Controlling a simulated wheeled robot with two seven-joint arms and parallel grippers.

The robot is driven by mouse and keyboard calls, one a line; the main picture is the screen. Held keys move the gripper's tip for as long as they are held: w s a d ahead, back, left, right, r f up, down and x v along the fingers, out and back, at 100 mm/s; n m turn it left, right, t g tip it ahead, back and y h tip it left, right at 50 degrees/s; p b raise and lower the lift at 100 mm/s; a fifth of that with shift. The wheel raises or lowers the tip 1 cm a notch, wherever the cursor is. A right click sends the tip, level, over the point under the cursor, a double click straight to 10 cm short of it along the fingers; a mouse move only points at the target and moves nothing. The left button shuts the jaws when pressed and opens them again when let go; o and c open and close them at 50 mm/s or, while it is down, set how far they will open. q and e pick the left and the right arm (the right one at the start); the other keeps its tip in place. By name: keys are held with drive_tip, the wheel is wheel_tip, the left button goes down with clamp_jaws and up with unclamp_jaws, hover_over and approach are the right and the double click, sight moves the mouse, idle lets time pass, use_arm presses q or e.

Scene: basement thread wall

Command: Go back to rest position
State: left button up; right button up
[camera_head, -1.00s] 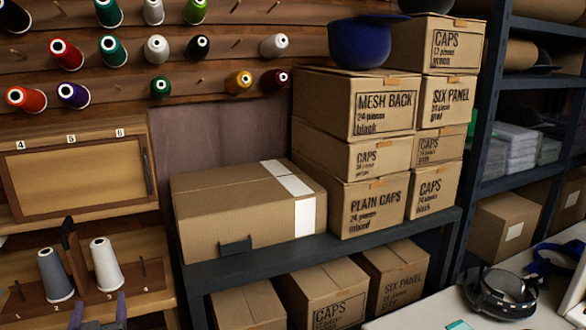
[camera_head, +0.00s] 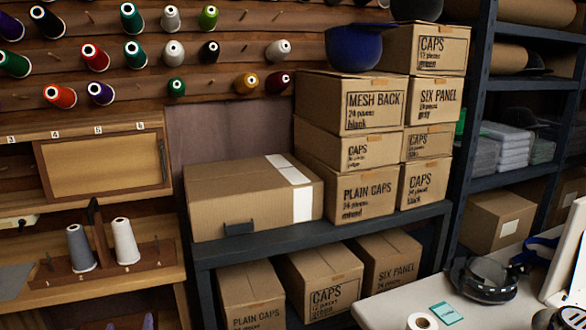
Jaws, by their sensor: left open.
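My left gripper (camera_head: 131,323) shows only as two fingertips at the bottom edge, left of centre. The fingertips are apart with nothing visible between them, so it is open and empty. It is below the wooden spool stand (camera_head: 152,253) and apart from it. A grey thread cone (camera_head: 80,249) and a white thread cone (camera_head: 125,242) stand upright on that stand. My right gripper cannot be made out in the view.
A dark metal shelf (camera_head: 330,234) holds a large carton (camera_head: 240,196) and stacked cap boxes (camera_head: 365,195). A white table (camera_head: 395,306) at the lower right carries a dark cap-like item (camera_head: 484,279), a tape roll (camera_head: 423,321) and a teal card (camera_head: 446,313). Thread spools (camera_head: 95,58) hang on the wall.

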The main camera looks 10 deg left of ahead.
use_arm(q)
drive_tip(key=s+d+f+m+g+h+p, duration=0.1)
drive_tip(key=s+d+f+g+h+p, duration=0.2)
drive_tip(key=d+f, duration=0.55)
drive_tip(key=s+d+f+g+h+p, duration=0.2)
drive_tip(key=d+f+g+h, duration=0.15)
drive_tip(key=d+f, duration=0.5)
drive_tip(key=s+d+f+m+g+h+p, duration=0.1)
drive_tip(key=s+d+f+g+h+p, duration=0.1)
drive_tip(key=s+d, duration=0.7)
drive_tip(key=s+d+f+m+g+h+p, duration=0.2)
drive_tip(key=s+d+f+g+p, duration=0.1)
drive_tip(key=s+d, duration=0.6)
drive_tip(key=shift+d+m+g+p, duration=0.3)
drive_tip(key=shift+d+g+p, duration=0.55)
drive_tip(key=shift+g, duration=0.1)
